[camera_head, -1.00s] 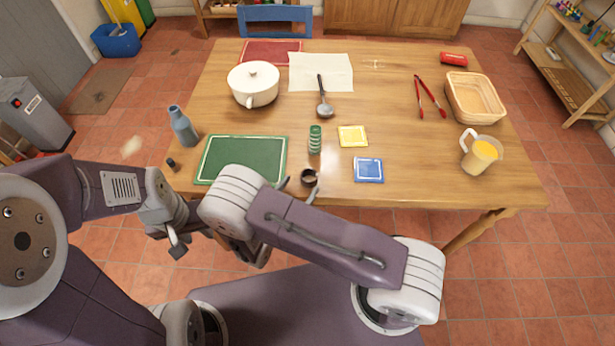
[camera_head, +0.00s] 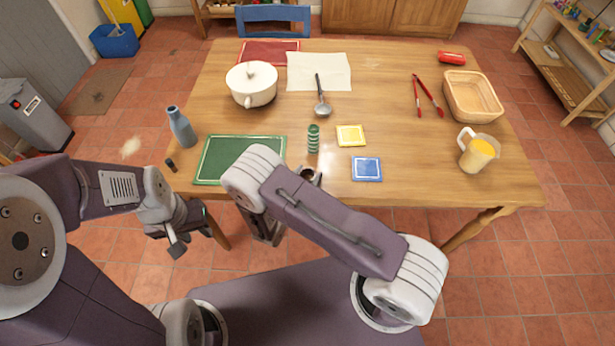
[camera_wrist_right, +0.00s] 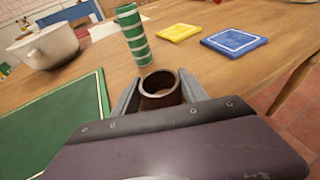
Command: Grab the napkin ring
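The napkin ring (camera_head: 307,173) is a small dark brown ring standing near the table's front edge. In the right wrist view the napkin ring (camera_wrist_right: 160,88) stands between the two grey fingers of my right gripper (camera_wrist_right: 160,95), its opening facing up. The fingers are spread on either side of it, close to its walls; firm contact is not clear. In the head view my right gripper (camera_head: 310,178) is partly hidden behind my own forearm. My left gripper (camera_head: 178,236) hangs in front of the table at the left, away from the ring; its finger opening cannot be made out.
A green striped cylinder (camera_head: 313,139) stands just behind the ring. A green mat (camera_head: 215,160) lies left, with yellow (camera_head: 351,135) and blue (camera_head: 367,169) coasters right.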

